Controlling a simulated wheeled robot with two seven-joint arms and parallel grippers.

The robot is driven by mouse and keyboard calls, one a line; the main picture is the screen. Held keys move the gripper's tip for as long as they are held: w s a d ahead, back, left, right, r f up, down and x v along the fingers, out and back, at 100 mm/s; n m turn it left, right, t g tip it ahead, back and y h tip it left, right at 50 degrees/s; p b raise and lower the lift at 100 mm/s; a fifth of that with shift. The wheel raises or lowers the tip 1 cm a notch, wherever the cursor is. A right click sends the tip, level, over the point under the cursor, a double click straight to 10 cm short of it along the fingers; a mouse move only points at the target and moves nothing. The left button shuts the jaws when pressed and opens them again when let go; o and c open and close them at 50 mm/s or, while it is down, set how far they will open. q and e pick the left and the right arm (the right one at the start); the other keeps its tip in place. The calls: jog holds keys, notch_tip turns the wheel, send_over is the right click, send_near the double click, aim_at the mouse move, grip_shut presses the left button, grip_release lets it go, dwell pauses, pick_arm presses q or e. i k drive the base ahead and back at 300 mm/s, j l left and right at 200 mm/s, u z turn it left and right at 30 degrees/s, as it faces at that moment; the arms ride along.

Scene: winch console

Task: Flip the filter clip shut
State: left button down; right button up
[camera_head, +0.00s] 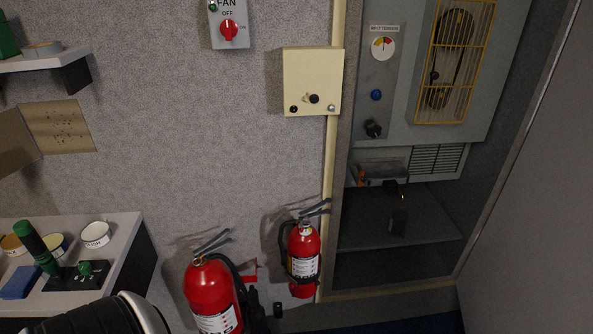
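Below the grey winch console, in the recess at right, is a small tray-like unit (383,173) with an orange piece (361,176) at its left end. A dark lever-like part with a small orange tip (402,197) hangs at its front right and seems to stick outward. It may be the filter clip, but it is too small and dark to be sure or to tell its exact angle. Neither gripper shows. Only a dark rounded link of my arm is at the bottom left, far from the recess.
A vent grille (437,158) is right of the tray-like unit. Two red extinguishers (212,293) (303,254) stand left of the recess. A cream box (312,82) is on the wall. A cluttered side shelf (120,240) is at left.

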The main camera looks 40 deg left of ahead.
aim_at(361, 178)
jog(key=u, duration=0.9)
